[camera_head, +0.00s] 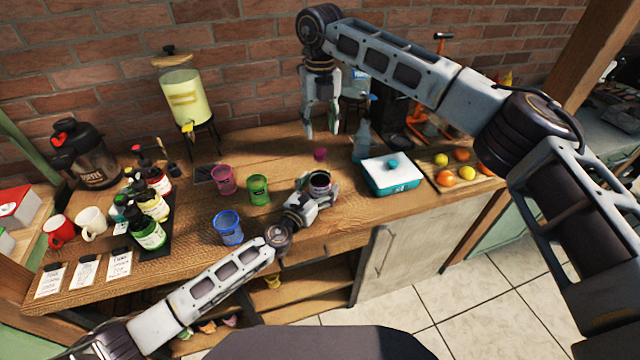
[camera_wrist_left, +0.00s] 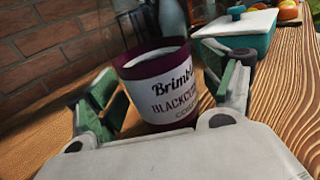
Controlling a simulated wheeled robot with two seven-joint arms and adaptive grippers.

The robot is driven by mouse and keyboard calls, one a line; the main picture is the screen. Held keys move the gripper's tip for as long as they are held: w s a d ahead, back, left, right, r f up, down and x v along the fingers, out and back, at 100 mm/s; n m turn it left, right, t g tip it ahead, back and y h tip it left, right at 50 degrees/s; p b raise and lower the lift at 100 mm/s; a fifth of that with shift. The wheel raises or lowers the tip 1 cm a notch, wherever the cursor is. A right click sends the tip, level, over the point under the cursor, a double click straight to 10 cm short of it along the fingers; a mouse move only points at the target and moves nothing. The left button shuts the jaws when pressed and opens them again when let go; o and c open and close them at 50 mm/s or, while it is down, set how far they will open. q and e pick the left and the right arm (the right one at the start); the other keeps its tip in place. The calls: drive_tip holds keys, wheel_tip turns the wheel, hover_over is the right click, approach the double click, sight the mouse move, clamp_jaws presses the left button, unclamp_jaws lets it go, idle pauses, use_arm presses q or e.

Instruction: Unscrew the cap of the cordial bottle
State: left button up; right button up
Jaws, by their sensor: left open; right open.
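The cordial bottle (camera_wrist_left: 172,95), with a white Brimble blackcurrant label and dark purple bands, stands on the wooden table. In the head view its round purple body (camera_head: 320,181) is partly hidden by my left gripper (camera_head: 322,190). The left wrist view shows the open green-padded fingers on either side of it; contact is unclear. A small magenta cap (camera_head: 320,154) shows directly above the body in the head view. I cannot tell whether it sits on a clear neck or lies behind. My right gripper (camera_head: 322,118) is open and empty above the cap, fingers pointing down.
A teal box with a white lid (camera_head: 392,174) and a clear bluish bottle (camera_head: 362,143) stand to the right. Pink (camera_head: 223,180), green (camera_head: 259,189) and blue (camera_head: 228,228) cups stand left. Several bottles occupy a dark tray (camera_head: 160,243) farther left.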

use_arm(q)
drive_tip(key=c, duration=1.8)
clamp_jaws()
use_arm(e)
drive_tip(key=shift+s+a+f, duration=0.15)
drive_tip(key=shift+s+f, duration=0.1)
drive_tip(key=shift+f, duration=0.45)
drive_tip(key=m, duration=0.3)
drive_tip(key=a+m, duration=0.1)
drive_tip(key=shift+a+r+m+y, duration=0.1)
drive_tip(key=shift+r+m+y, duration=0.2)
drive_tip(key=shift+r+y, duration=0.1)
drive_tip(key=m, duration=0.5)
drive_tip(key=shift+w+d+r+m, duration=0.2)
drive_tip(key=shift+d+r+m, duration=0.1)
drive_tip(key=m, duration=0.6)
drive_tip(key=shift+w+d+h, duration=0.1)
drive_tip(key=shift+d+h, duration=0.2)
drive_tip(key=m, duration=0.6)
drive_tip(key=shift+d, duration=0.15)
